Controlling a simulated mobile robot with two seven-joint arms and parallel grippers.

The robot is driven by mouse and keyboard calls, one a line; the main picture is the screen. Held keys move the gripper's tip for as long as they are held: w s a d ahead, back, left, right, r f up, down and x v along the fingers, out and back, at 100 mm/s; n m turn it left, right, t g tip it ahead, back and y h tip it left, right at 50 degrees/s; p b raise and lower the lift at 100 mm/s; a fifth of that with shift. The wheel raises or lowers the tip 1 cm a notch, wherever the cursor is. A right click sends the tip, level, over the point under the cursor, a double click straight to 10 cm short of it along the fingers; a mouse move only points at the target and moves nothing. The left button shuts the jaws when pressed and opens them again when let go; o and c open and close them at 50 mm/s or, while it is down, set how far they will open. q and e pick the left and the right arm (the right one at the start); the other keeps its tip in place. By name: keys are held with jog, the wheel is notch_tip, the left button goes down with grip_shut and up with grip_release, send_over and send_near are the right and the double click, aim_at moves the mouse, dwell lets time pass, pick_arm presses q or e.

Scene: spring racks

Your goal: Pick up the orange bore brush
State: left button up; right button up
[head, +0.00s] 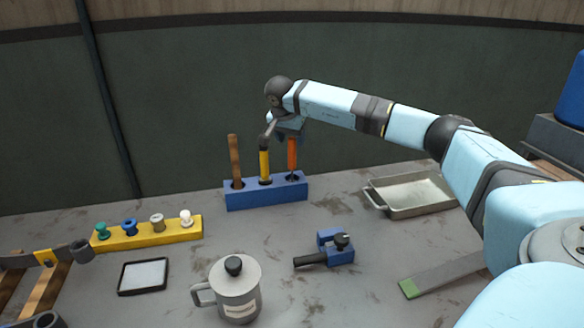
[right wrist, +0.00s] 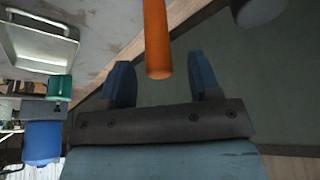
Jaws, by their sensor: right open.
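The orange bore brush (head: 292,155) stands upright in the right end of a blue rack (head: 268,196) at the back of the table. My right gripper (head: 290,128) is at the top of it, and the brush's lower part shows below the gripper. In the right wrist view the brush's orange handle (right wrist: 156,40) points between the two blue fingers (right wrist: 162,82), which are open and apart from it. Its end lies near the fingertips. My left gripper is not in view.
A yellow-handled tool (head: 264,165) and a brown wooden handle (head: 235,160) stand in the same rack. A metal tray (head: 410,211) lies to the right. A blue clamp-like tool (head: 336,248), lidded mug (head: 240,295) and yellow spool rack (head: 150,235) stand in front.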

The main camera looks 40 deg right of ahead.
aim_at(293, 147)
jog(key=x, duration=0.4)
jog(key=shift+s+f, duration=0.1)
jog(key=shift+f, duration=0.15)
jog(key=shift+r, duration=0.1)
jog(key=c, duration=1)
